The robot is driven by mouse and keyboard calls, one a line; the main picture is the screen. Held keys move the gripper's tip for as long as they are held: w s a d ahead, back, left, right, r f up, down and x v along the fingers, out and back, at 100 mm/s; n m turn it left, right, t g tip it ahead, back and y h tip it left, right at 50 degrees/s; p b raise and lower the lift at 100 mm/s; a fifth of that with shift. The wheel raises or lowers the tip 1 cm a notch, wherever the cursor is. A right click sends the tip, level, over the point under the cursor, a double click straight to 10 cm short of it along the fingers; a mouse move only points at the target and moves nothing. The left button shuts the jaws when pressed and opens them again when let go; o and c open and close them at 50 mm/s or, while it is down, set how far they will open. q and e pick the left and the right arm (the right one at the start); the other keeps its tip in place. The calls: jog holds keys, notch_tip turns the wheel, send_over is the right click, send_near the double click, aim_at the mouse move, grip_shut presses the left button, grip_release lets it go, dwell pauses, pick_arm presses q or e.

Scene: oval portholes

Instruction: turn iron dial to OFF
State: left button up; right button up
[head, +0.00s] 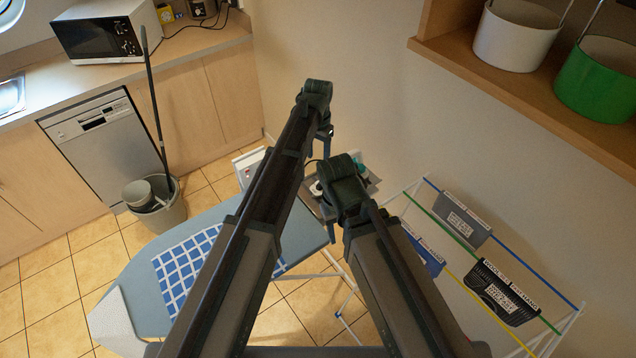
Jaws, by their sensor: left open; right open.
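What looks like the iron, with teal and white parts (361,168), sits on the grey rest (374,184) at the far end of the blue ironing board (205,222). My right wrist covers most of it, and I cannot make out its dial. My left gripper (327,150) points down just beyond the iron rest, open; its fingers are mostly hidden by its wrist. My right gripper (331,234) points down near the board's right end, open, with its fingers largely hidden. I see nothing held in either.
A checked blue cloth (185,267) lies on the board. A drying rack (462,240) with hanging labelled items stands at right. A shelf (450,55) holds a white pot (512,40) and a green pot (598,85). A bucket (165,213) with a mop stands by the dishwasher (103,145).

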aim_at(318, 185)
pick_arm(q)
notch_tip(318, 185, down, 14)
jog(key=b, duration=1.3)
jog(key=shift+r+b, duration=0.1)
jog(key=shift+b, duration=0.2)
grip_shut()
